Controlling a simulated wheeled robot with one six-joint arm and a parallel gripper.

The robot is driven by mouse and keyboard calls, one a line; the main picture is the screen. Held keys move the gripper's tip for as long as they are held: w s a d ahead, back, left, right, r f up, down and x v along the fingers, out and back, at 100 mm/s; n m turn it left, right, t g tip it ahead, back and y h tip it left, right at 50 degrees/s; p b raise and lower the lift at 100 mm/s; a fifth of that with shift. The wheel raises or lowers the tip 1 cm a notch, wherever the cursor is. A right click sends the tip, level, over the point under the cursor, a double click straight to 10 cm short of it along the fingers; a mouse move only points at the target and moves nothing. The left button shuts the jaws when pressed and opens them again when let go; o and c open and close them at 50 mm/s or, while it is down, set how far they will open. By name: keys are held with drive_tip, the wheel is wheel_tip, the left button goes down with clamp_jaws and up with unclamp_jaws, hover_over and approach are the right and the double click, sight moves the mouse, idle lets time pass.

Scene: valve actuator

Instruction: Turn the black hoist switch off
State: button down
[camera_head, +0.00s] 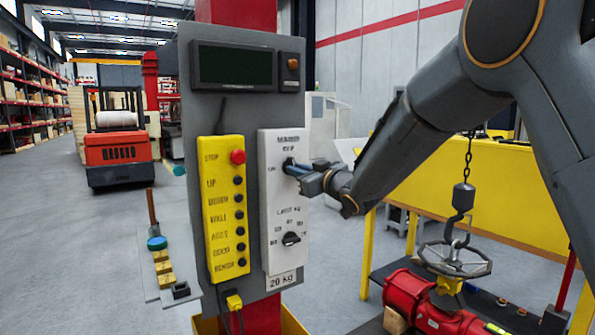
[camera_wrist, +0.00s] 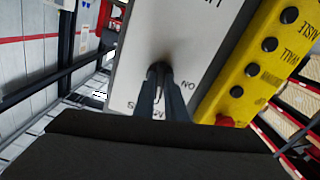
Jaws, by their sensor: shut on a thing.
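The white switch panel (camera_head: 283,205) is mounted on the grey board, with a black rotary switch (camera_head: 289,163) near its top and a second black knob (camera_head: 291,239) lower down. My gripper (camera_head: 296,168) reaches in from the right and is shut on the upper black switch. In the wrist view my gripper's two fingers (camera_wrist: 161,85) meet at the switch on the white panel (camera_wrist: 200,45). The "ON" lettering shows to the right of the fingers there. The fingers hide most of the switch, so I cannot tell its exact angle.
A yellow pendant (camera_head: 223,208) with a red stop button (camera_head: 238,157) and several black buttons is just left of the panel. A dark display (camera_head: 236,66) is above. A hook and chain (camera_head: 463,195) hang over a handwheel valve (camera_head: 453,260) at the right, near a yellow table (camera_head: 480,200).

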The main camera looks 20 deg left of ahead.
drive_tip(key=shift+m, duration=1.2)
drive_tip(key=shift+f, duration=0.1)
drive_tip(key=c, duration=1.8)
unclamp_jaws()
drive_tip(key=b+v, duration=0.2)
drive_tip(key=v, duration=0.6)
